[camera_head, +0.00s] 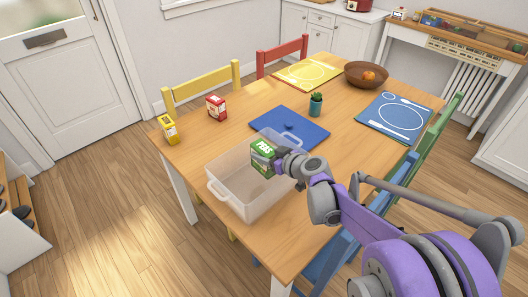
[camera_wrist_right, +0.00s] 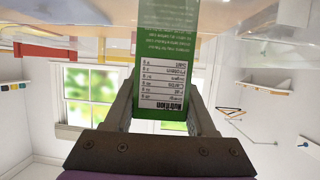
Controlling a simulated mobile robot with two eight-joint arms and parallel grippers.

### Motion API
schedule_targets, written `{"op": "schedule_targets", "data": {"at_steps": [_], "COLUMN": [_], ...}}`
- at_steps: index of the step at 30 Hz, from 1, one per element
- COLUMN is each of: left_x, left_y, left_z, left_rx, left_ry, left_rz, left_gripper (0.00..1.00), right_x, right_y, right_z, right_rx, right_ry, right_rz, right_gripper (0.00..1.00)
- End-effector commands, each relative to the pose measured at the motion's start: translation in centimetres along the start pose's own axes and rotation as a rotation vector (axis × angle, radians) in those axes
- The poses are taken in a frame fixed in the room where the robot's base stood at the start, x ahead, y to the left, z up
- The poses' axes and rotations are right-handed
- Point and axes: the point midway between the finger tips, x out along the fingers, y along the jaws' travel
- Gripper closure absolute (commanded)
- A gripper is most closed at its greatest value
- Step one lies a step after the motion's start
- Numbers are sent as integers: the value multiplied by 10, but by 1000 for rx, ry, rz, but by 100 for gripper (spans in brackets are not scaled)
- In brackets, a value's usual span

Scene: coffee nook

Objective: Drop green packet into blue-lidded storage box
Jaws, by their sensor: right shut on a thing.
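The green packet (camera_head: 263,155), printed with "PEAS", is held by my right gripper (camera_head: 277,158) above the open translucent storage box (camera_head: 237,206) on the wooden table. In the right wrist view the packet (camera_wrist_right: 167,60) stands between the two fingers of my right gripper (camera_wrist_right: 163,110), with its nutrition label facing the camera. The blue lid (camera_head: 290,130) lies flat on the table behind the box, off it. The packet appears over the box's right part; its exact height above the floor of the box is hard to tell. My left gripper is not in view.
A yellow packet (camera_head: 169,129) and a red packet (camera_head: 216,108) stand on the table's left side. A small potted plant (camera_head: 316,104), a wooden bowl (camera_head: 366,75), a yellow placemat (camera_head: 306,73) and a blue placemat (camera_head: 397,117) lie farther back. Chairs surround the table.

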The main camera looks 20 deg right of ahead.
Motion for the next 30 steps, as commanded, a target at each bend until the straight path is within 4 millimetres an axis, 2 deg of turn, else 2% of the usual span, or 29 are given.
{"op": "schedule_targets", "data": {"at_steps": [3, 4, 9, 10, 20, 23, 30], "left_x": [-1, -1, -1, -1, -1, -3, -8], "left_y": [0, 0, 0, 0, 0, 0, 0], "left_z": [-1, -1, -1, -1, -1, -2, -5], "left_rx": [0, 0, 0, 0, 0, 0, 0], "left_ry": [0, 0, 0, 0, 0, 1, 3], "left_rz": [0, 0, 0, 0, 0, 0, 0], "left_gripper": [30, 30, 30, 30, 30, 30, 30], "right_x": [0, 0, 0, 0, -4, -14, -63], "right_y": [0, 0, 0, 0, 0, 1, 1], "right_z": [-1, -1, -1, -1, -1, -1, -2], "right_rx": [0, 0, 0, 0, 0, 1, 2], "right_ry": [1, 0, 0, 0, 0, 0, 0], "right_rz": [0, 0, 0, 0, 1, 2, 4], "right_gripper": [100, 42, 12, 9, 9, 9, 9]}}
